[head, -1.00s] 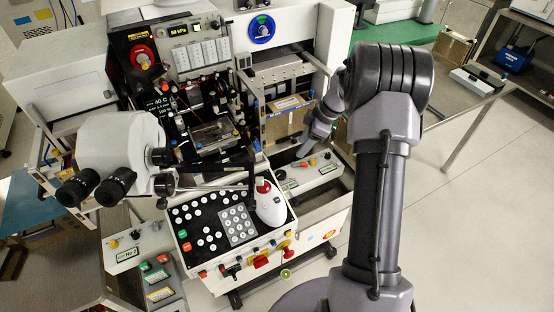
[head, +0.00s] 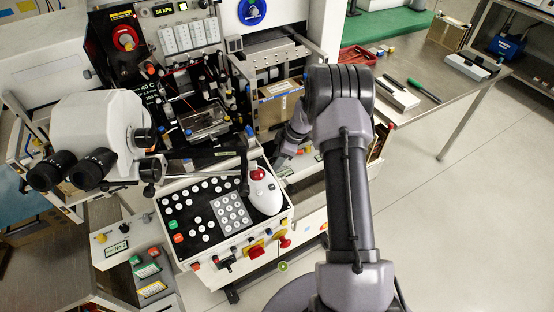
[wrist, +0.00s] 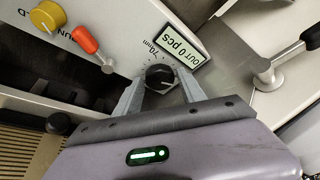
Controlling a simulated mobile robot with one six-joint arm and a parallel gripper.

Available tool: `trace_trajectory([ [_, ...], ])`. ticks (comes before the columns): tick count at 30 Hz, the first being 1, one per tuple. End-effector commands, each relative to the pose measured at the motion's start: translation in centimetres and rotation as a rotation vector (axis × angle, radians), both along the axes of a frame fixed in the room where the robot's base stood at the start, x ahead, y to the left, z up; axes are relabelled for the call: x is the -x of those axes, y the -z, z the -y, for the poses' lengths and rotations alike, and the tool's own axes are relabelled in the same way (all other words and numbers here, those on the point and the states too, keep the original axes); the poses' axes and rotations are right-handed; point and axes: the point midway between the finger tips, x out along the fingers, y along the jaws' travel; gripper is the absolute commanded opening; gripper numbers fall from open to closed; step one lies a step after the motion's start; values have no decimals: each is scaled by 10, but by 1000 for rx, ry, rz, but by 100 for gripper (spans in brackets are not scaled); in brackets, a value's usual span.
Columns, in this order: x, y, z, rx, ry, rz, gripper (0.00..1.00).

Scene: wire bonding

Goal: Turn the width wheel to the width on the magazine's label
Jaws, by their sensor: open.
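The width wheel (wrist: 160,77) is a small black knob on a pale panel, with a printed scale and "70mm" beside it in the wrist view. My gripper (wrist: 160,82) is open, one finger on each side of the wheel; I cannot tell whether they touch it. In the head view my gripper (head: 282,160) is low at the machine's right side, and the wheel cannot be made out. A brown box (head: 275,113), perhaps the magazine, sits above it in the machine. Its white label (head: 283,89) is too small to read.
Beside the wheel are a display (wrist: 182,45) reading "OUT 0 pcs", an orange-handled lever (wrist: 86,40) and a yellow knob (wrist: 48,17). A metal lever (wrist: 268,75) stands to the right. In the head view, the microscope (head: 95,130) is left and floor (head: 455,210) is clear right.

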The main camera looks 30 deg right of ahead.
Motion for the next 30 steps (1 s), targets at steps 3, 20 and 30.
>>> trace_trajectory([
  [3,0,0,0,0,0,0,34],
  [20,1,3,0,0,88,0,0],
  [30,2,4,-2,0,350,1,0],
])
